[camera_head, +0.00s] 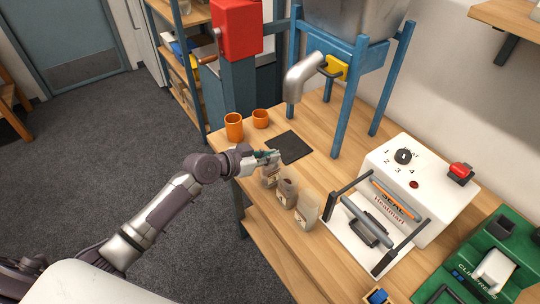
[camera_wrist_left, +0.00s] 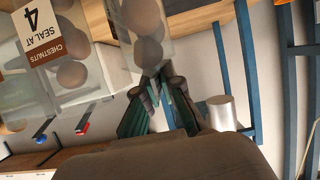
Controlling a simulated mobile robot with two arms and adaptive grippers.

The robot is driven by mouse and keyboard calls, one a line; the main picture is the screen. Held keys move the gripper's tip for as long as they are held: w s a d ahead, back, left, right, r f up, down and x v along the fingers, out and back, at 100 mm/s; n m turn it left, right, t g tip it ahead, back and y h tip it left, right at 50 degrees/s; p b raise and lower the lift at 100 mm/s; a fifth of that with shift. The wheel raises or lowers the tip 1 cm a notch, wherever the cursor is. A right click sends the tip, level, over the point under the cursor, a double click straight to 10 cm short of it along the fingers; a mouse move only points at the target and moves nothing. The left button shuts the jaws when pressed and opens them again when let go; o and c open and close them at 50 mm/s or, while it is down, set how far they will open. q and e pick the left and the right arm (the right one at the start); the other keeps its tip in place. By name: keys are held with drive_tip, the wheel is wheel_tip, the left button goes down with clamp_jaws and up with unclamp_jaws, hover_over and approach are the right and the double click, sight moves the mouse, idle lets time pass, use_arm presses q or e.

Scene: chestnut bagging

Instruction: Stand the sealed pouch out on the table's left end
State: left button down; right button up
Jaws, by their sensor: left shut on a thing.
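My left gripper (camera_head: 268,157) is shut on the top of a clear pouch (camera_head: 269,179) at the table's (camera_head: 325,268) front edge. In the left wrist view, my fingers (camera_wrist_left: 158,92) pinch this pouch (camera_wrist_left: 140,18), which has brown chestnuts inside. I cannot tell whether its base touches the table. A second pouch (camera_head: 287,188) and a third pouch (camera_head: 307,208) stand close beside it on the right. A nearby pouch in the left wrist view bears a label (camera_wrist_left: 42,32) reading "CHESTNUTS SEAL AT 4". My right gripper is out of view.
Two orange cups (camera_head: 234,126) (camera_head: 260,118) and a dark mat (camera_head: 289,147) lie behind the gripper. A blue-framed hopper with a spout (camera_head: 300,78) rises behind. The white heat sealer (camera_head: 422,190) stands right of the pouches, with a green machine (camera_head: 490,262) beyond.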

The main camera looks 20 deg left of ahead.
use_arm(q)
drive_tip(key=c, duration=1.8)
unclamp_jaws()
drive_tip(key=shift+f, duration=0.15)
drive_tip(key=o, duration=0.5)
drive_tip(key=shift+r, duration=0.25)
drive_tip(key=shift+s+a, duration=0.25)
drive_tip(key=b+v, duration=0.2)
drive_tip(key=v, duration=0.9)
drive_tip(key=shift+s+r, duration=0.1)
drive_tip(key=shift+s, duration=0.05)
